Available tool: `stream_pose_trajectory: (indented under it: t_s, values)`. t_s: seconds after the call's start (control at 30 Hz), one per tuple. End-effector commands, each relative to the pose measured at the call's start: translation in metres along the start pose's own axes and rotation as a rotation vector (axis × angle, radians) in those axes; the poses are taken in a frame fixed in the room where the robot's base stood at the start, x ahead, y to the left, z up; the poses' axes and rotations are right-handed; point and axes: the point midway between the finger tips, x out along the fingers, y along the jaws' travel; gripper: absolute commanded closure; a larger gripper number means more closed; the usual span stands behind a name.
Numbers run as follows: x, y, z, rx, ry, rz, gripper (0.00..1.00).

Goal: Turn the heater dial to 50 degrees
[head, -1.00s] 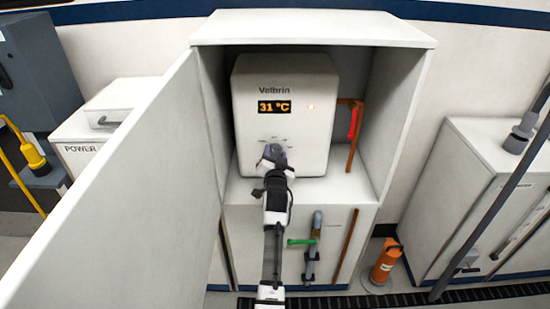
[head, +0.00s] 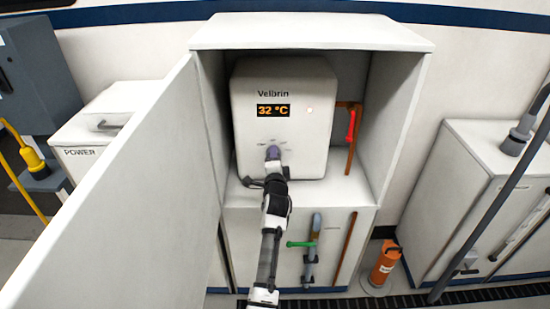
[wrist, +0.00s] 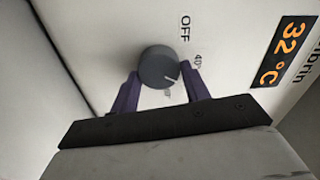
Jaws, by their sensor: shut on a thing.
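The Velbrin heater (head: 310,145) is a white box inside an open cabinet. Its orange display (head: 273,110) reads 32 °C; the display also shows at the right of the wrist view (wrist: 289,50). The round dark grey dial (wrist: 159,66) is on the heater's front. Its short white mark points to the lower right in the wrist view, below the 40° label and on the side away from OFF. My gripper (wrist: 160,72) is shut on the dial, with a purple finger on each side. In the head view my gripper (head: 272,153) largely hides the dial.
The open cabinet door (head: 130,190) stands left of my arm. A copper pipe with a red lever (head: 351,125) is right of the heater. A green-handled valve (head: 301,244) is below, close to my arm. An orange cylinder (head: 384,263) stands on the floor at right.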

Motion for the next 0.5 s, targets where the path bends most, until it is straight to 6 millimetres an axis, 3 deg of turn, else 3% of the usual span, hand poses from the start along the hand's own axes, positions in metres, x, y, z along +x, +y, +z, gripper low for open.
stream_pose_trajectory:
  t_s: [0.5]
  values:
    - [-0.0001, 0.0017, -0.0003, 0.152, 0.001, 0.001, 0.77]
